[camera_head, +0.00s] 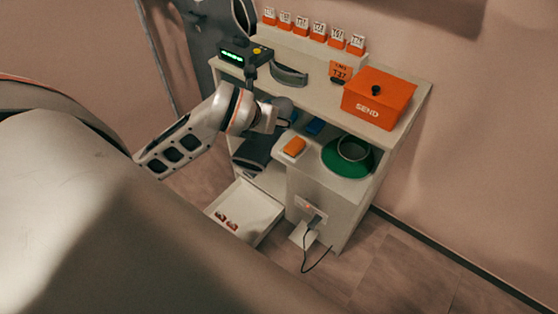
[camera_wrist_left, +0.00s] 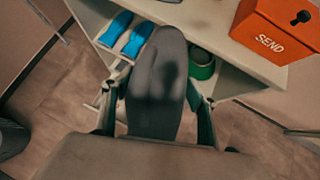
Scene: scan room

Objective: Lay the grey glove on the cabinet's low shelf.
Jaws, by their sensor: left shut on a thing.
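My left gripper (camera_head: 278,120) reaches in from the left at the cabinet's front. It is shut on the grey glove (camera_wrist_left: 158,75), which fills the middle of the left wrist view between the two fingers. In the head view only a grey part of the glove (camera_head: 284,106) shows beyond the gripper. The white cabinet (camera_head: 393,137) has a low shelf (camera_head: 314,164) under its top. Whether the glove touches the shelf, I cannot tell. My right gripper is not in view.
On the low shelf are an orange item (camera_head: 294,147), blue items (camera_wrist_left: 115,27) and a green ring (camera_head: 337,160) around a grey cup-like thing (camera_head: 353,149). An orange SEND box (camera_head: 378,97) stands on the top. An open drawer (camera_head: 251,210) juts out below.

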